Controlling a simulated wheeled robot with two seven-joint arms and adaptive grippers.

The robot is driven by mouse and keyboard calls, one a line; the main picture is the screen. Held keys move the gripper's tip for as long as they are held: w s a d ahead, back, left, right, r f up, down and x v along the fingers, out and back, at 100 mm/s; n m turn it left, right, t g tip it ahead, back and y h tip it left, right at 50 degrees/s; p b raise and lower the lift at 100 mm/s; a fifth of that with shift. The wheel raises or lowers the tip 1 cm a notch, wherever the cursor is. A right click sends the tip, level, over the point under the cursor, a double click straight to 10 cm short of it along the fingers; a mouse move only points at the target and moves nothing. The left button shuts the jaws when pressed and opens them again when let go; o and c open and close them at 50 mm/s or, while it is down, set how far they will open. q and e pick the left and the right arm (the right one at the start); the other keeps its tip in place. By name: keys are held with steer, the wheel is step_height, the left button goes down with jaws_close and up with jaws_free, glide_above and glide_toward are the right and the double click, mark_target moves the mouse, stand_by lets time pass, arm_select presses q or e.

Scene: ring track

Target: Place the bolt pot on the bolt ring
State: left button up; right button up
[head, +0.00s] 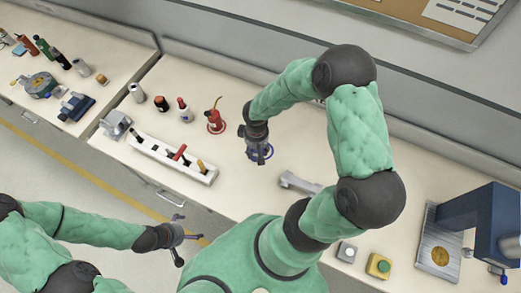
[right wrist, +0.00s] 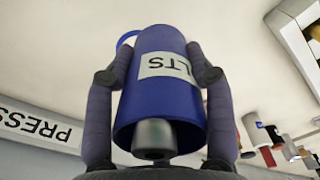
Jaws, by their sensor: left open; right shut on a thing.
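My right gripper (head: 258,148) points down over the worktop and is shut on the blue bolt pot (right wrist: 165,95), which carries a white label ending in "LTS". In the right wrist view the two fingers clasp the pot's sides. In the head view the pot is mostly hidden by the gripper. The blue bolt ring (head: 269,153) shows on the worktop around the gripper's tip. Part of a blue ring (right wrist: 127,38) also shows beyond the pot in the right wrist view. I cannot tell whether the pot touches the worktop. My left gripper (head: 188,238) is open and empty in front of the bench.
A red oil can (head: 215,122) stands left of the ring. A white tool rack (head: 172,158) lies further left, with bottles behind it. A grey piece (head: 300,184) lies to the right. A blue press (head: 490,225) and a yellow button box (head: 378,266) are at the right.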

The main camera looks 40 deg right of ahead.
steer(key=d+f, duration=0.1)
steer(key=w+d+f, duration=0.1)
steer(key=f, duration=0.1)
steer(key=shift+w+d+f, duration=0.2)
steer(key=shift+d+f, duration=0.05)
steer(key=shift+d, duration=0.05)
steer(key=shift+w+d+f+b, duration=0.15)
steer(key=shift+f+b, duration=0.3)
steer(key=shift+f, duration=1.3)
steer(key=shift+f, duration=0.15)
steer(key=o, duration=1.1)
steer(key=shift+o, duration=0.2)
steer(key=shift+r, duration=0.25)
step_height(320, 180, up, 12)
steer(key=p, duration=0.2)
